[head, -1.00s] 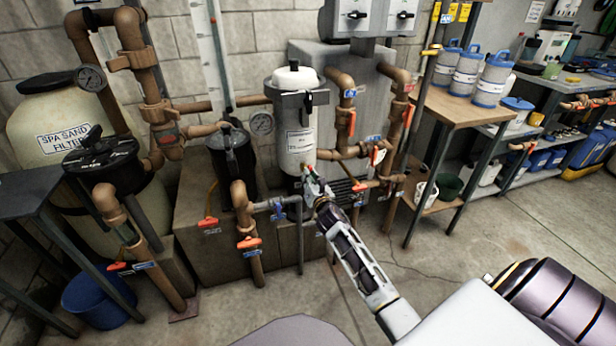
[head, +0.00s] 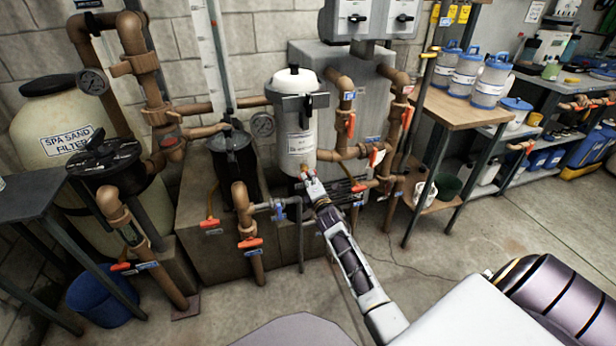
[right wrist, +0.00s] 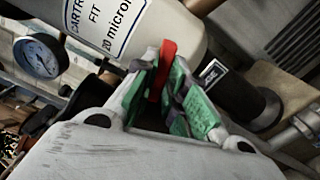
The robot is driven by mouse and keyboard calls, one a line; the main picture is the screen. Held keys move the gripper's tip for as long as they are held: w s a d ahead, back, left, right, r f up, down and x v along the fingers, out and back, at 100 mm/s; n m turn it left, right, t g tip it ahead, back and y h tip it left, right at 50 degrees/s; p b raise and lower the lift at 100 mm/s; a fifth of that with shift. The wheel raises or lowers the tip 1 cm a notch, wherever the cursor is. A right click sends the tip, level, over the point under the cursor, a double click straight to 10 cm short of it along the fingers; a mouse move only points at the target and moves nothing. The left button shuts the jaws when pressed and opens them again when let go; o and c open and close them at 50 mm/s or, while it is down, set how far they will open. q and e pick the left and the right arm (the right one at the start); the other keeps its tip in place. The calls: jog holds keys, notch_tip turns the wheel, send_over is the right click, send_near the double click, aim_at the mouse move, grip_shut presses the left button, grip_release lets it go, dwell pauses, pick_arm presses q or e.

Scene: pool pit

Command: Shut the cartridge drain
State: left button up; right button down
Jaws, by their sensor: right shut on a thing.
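The cartridge filter (head: 297,125) is a pale upright cylinder with a white cap and a label, standing in the middle of the head view. Its lower body and label also show in the right wrist view (right wrist: 118,22). A small red drain handle (right wrist: 167,60) sits at the filter's lower end. My right gripper (head: 306,176) reaches up to the bottom of the filter. In the right wrist view its green-padded fingers (right wrist: 165,85) are closed around the red handle. The fingers hide much of the handle and its valve body. My left gripper is not in view.
Brown pipes with orange-red valve handles (head: 249,242) stand left and right of the filter. A black canister (head: 233,165) is beside it. A pressure gauge (right wrist: 38,56) is close to the filter. A wooden-topped bench (head: 465,108) stands right; open floor lies in front.

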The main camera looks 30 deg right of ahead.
jog(key=m+p, duration=0.1)
jog(key=m, duration=0.3)
jog(key=c, duration=1.4)
grip_release()
jog(key=shift+o, duration=0.2)
jog(key=shift+p+v, duration=0.8)
jog(key=shift+v, duration=0.35)
jog(key=shift+p+v, duration=1.1)
jog(key=shift+v, duration=1.25)
